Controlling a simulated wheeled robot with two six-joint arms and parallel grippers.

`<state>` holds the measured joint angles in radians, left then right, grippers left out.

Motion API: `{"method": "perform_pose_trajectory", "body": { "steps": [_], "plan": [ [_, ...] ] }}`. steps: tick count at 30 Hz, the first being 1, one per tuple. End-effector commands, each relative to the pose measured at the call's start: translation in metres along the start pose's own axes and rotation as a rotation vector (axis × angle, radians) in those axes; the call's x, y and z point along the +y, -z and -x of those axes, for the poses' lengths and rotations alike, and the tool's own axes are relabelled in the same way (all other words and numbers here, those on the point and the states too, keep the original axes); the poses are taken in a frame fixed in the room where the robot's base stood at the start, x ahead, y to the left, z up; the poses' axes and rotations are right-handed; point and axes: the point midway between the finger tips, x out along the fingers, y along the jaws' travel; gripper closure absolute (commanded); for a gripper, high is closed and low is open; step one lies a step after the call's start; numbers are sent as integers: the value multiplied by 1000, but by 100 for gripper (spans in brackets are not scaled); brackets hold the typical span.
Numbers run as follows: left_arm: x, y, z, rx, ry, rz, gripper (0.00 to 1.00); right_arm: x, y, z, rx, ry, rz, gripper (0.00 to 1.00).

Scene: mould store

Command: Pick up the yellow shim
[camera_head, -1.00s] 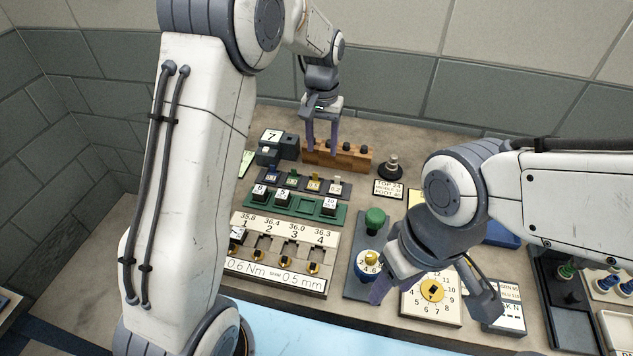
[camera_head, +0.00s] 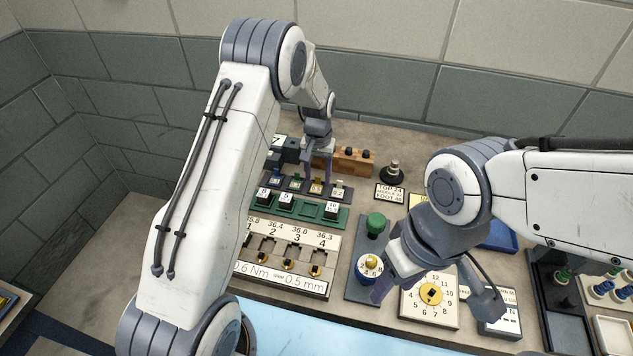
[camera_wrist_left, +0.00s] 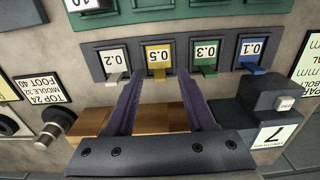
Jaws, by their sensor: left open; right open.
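The yellow shim (camera_wrist_left: 158,58), marked 0.5, sits in a dark rack (camera_wrist_left: 223,38) between the white shim (camera_wrist_left: 115,60) and the green shim (camera_wrist_left: 205,55). A blue shim (camera_wrist_left: 251,52) is at the rack's end. In the head view the yellow shim (camera_head: 317,187) shows at my left gripper's fingertips. My left gripper (camera_wrist_left: 158,78) is open, its fingers pointing at the yellow shim, one to each side; I cannot tell whether they touch it. My right gripper (camera_head: 431,300) is open and empty above the dial plate, away from the rack.
A green tray (camera_head: 333,223) with numbered blocks lies in front, then a slotted gauge board (camera_head: 283,282). A dark block (camera_wrist_left: 275,95) and a knobbed post (camera_wrist_left: 56,128) flank the left gripper.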

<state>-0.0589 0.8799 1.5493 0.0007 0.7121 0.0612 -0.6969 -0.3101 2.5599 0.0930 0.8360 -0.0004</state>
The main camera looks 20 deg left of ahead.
Motion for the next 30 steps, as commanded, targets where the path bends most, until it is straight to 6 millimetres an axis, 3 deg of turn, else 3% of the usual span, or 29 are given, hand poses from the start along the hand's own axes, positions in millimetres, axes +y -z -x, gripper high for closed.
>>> {"method": "perform_pose_trajectory", "body": {
  "steps": [7, 11, 12, 23, 30],
  "plan": [
    [0, 0, -2, 0, 0, 0, 45, 0, 0, 0, 0, 0, 0, 48],
    [0, 0, -2, 0, 0, 0, 95, 0, 0, 0, 0, 0, 0, 48],
    [0, 0, -2, 0, 0, 0, 100, 0, 0, 0, 0, 0, 0, 48],
    [0, 0, 0, 1, 0, 0, 100, 0, 0, -1, 0, 0, 0, 48],
    [0, 1, 21, 5, 0, 1, 100, 1, -1, -10, 0, 0, 0, 48]
  ]
}}
